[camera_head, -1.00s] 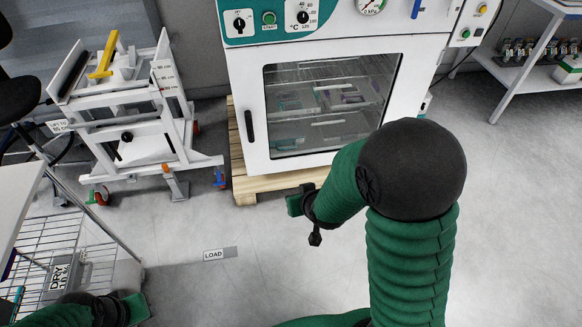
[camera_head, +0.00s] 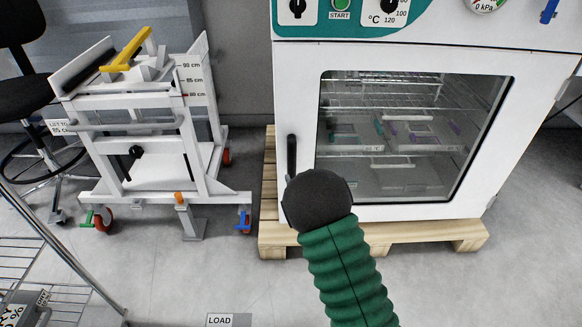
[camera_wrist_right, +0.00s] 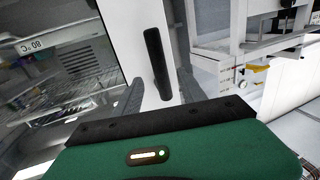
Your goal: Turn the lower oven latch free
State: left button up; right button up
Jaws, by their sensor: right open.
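The oven (camera_head: 400,55) is a white cabinet with a glass door. One black upright latch handle (camera_head: 292,155) is on the door's left edge; its lower end is near my arm's black joint. In the right wrist view the black handle (camera_wrist_right: 157,62) stands slightly tilted on the white door frame. My right gripper (camera_wrist_right: 160,85) is open, its grey fingers on either side of the handle's lower end; I cannot tell whether they touch it. In the head view my arm hides this gripper. My left gripper is out of view.
The oven stands on a wooden pallet (camera_head: 275,238). A white wheeled lift cart (camera_head: 150,180) with a yellow handle (camera_head: 130,48) is to the left. A wire rack (camera_head: 45,265) is at lower left. A LOAD label (camera_head: 229,320) lies on the floor; the floor between is clear.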

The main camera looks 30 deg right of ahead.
aim_at(293, 164)
jog(key=b+x, duration=0.2)
jog(key=x, duration=0.6)
jog(key=shift+w+d+f+b, duration=0.1)
jog(key=shift+w+d+b, duration=0.05)
jog(key=shift+w+b, duration=0.2)
jog(key=shift+w, duration=0.15)
jog(key=shift+d, duration=0.1)
jog(key=shift+c, duration=0.5)
grip_shut()
